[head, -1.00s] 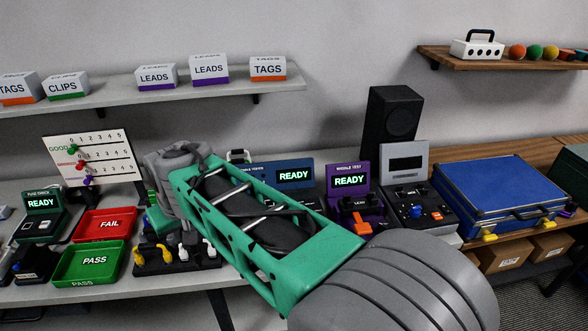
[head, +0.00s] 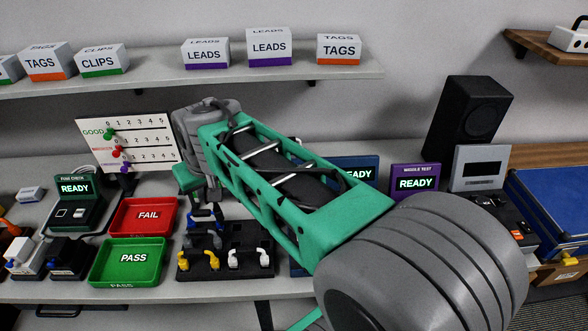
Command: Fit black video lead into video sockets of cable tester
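The blue cable tester with a READY screen (head: 357,172) stands behind my arm at right of centre. Its sockets are hidden. A black lead rack (head: 225,272) sits at the front of the bench. It holds yellow plugs (head: 198,260) and white plugs (head: 249,258). A dark lead (head: 203,238) shows at its back left, with something blue just behind it. I cannot tell whether the dark lead is the black video lead. My gripper (head: 202,205) points down just above and behind the rack's left part. Its fingers are too small and covered to read.
A red FAIL tray (head: 145,229) and a green PASS tray (head: 126,283) lie left of the rack. The fuse checker (head: 76,209) stands farther left. The purple wiggle tester (head: 415,200) and a black speaker (head: 467,119) are at right. A shelf with boxes hangs above.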

